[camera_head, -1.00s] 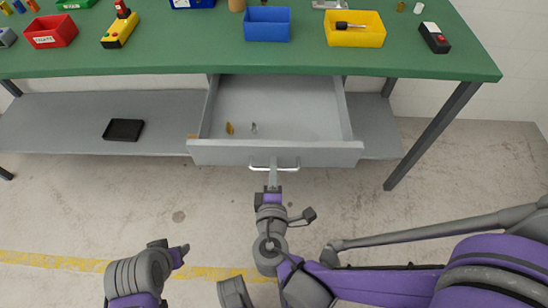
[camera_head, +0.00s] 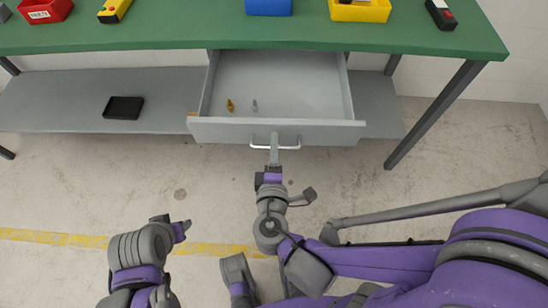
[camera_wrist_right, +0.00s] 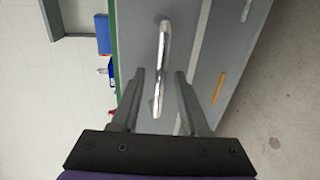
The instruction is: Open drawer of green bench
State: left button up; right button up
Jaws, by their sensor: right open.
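The grey drawer (camera_head: 225,130) under the green bench (camera_head: 180,35) is pulled out, and its inside shows. Its bar handle (camera_head: 290,147) is on the front face. My right gripper (camera_head: 274,150) is at the handle. In the right wrist view my right gripper (camera_wrist_right: 158,85) is open, with the handle (camera_wrist_right: 164,50) between its two fingers and a gap on each side. My left gripper (camera_head: 185,226) is low at the left, away from the bench; its finger opening cannot be made out.
Two small items, one brass-coloured (camera_head: 230,105) and one grey (camera_head: 254,106), lie in the drawer. A black tray (camera_head: 123,108) sits on the lower shelf (camera_head: 60,110). Red, blue and yellow bins (camera_head: 360,11) stand on the bench top. The floor in front is clear.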

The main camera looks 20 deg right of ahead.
pick_arm(q)
jog(key=shift+r+p, duration=0.65)
jog(key=shift+r, duration=0.15)
pick_arm(e)
jog(key=v, duration=1)
jog(key=shift+s, duration=0.15)
jog(key=s+d+f+m+g+y, duration=0.1)
jog(key=d+f+m+g, duration=0.8)
jog(key=d+g, duration=0.1)
pick_arm(q)
notch_tip(320, 180, up, 15)
jog(key=w+p, duration=0.2)
jog(key=p, duration=1.1)
jog(key=shift+r+t+p, duration=0.15)
jog(key=shift+t+p, duration=0.2)
jog(key=shift+t, duration=0.05)
pick_arm(e)
notch_tip(320, 180, up, 19)
jog(key=m+y, duration=0.3)
jog(key=m, duration=0.2)
jog(key=shift+w+d+f+m, duration=0.2)
jog(key=shift+w+d+m, duration=0.15)
jog(key=shift+w+m, duration=0.1)
pick_arm(q)
jog(key=shift+s, duration=0.1)
pick_arm(e)
jog(key=shift+s, duration=0.1)
